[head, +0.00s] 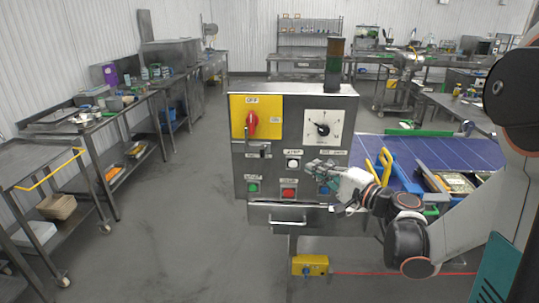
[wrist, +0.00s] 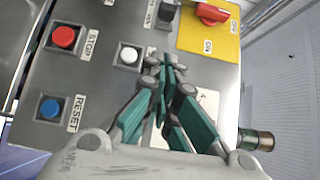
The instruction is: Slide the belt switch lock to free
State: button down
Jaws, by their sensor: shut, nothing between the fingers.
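The control panel (head: 270,171) stands upright in the head view. A small dark slide piece (head: 257,152), probably the belt switch lock, sits below the yellow plate (head: 270,103) with the red rotary switch (head: 251,124). In the wrist view the slide piece (wrist: 166,14) is at the top edge, beside the red switch (wrist: 212,13); its setting is too small to tell. My gripper (head: 312,167) is shut and empty in front of the panel, right of the slide piece. In the wrist view my fingertips (wrist: 164,66) are beside the white button (wrist: 128,56), apart from the slide piece.
A dial (head: 323,129) is above my gripper. Green (head: 253,187), red (head: 288,193) and blue (head: 323,188) buttons line the lower panel. A drawer handle (head: 288,222) juts out below. A blue conveyor belt (head: 440,155) lies to the right. Floor left of the panel is clear.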

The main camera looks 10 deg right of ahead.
aim_at(264, 154)
jog(key=b+x, duration=0.1)
jog(key=x, duration=0.9)
jog(key=shift+w+a, duration=0.1)
jog(key=shift+w, duration=0.1)
jog(key=shift+w+a+b, duration=0.2)
jog(key=shift+a+b, duration=0.1)
jog(key=shift+a, duration=0.9)
jog(key=shift+w+a, duration=0.2)
jog(key=shift+a, duration=0.35)
jog(key=a, duration=0.2)
jog(key=w+a, duration=0.1)
jog(key=a, duration=0.1)
jog(key=shift+w, duration=0.1)
jog(key=shift+d, duration=0.1)
